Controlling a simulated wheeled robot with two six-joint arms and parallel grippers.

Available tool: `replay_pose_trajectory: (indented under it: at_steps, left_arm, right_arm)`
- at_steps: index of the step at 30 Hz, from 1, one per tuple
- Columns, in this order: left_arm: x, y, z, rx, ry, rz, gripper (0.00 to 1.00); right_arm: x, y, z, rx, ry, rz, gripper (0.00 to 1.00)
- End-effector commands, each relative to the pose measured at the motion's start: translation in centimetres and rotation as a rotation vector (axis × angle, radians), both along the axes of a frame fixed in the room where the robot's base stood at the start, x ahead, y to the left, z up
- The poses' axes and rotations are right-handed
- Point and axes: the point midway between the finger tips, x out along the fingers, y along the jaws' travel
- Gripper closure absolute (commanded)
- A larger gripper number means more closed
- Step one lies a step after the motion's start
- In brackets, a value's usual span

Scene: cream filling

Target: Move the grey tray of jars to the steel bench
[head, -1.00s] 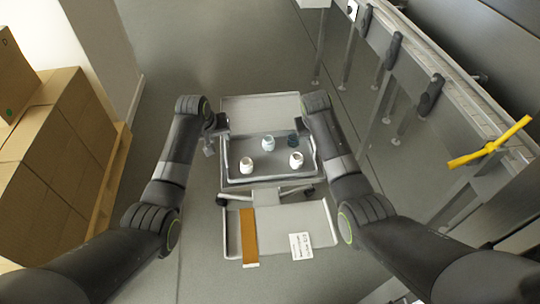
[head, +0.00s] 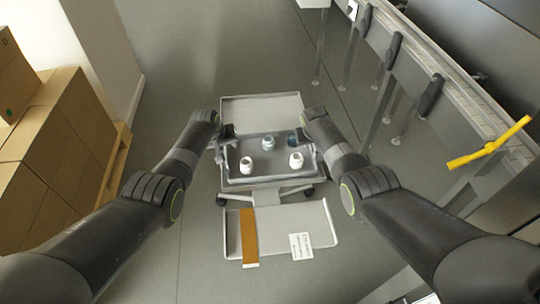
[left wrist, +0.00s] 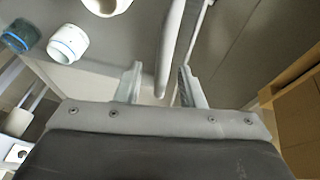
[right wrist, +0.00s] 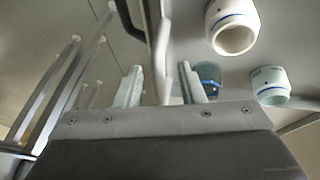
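The grey tray (head: 283,178) sits on a cart in the head view. It holds several jars: white jars (head: 246,164) and (head: 296,160) at the near side, a pale blue-banded jar (head: 268,143) and a dark blue jar (head: 293,138) behind. My left gripper (head: 225,143) is at the tray's left edge; in the left wrist view its open fingers (left wrist: 158,85) stand either side of the tray rim (left wrist: 172,45). My right gripper (head: 304,138) is at the right edge; in the right wrist view its fingers (right wrist: 160,85) are apart with the rim (right wrist: 157,45) between them.
Cardboard boxes (head: 50,160) on a pallet stand at the left. The cart's lower shelf (head: 285,225) juts towards me. Floor behind the cart is clear.

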Motion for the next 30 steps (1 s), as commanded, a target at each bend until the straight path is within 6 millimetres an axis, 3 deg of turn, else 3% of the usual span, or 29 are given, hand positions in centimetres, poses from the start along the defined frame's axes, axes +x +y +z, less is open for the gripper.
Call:
replay_pose_trajectory:
  at_steps: [14, 22, 30]
  left_arm:
    - [0.12, 0.01, -0.31, 0.001, -0.001, 0.001, 0.65]
    - [0.1, 0.02, -0.32, 0.001, 0.0, 0.001, 0.99]
    - [0.09, 0.02, -0.34, 0.001, 0.0, 0.001, 1.0]
  right_arm:
    - [0.12, -0.08, -0.31, 0.0, 0.0, -0.001, 0.65]
    - [0.11, -0.07, -0.32, 0.0, 0.0, -0.001, 0.99]
    - [0.1, -0.08, -0.32, 0.0, 0.0, 0.0, 1.0]
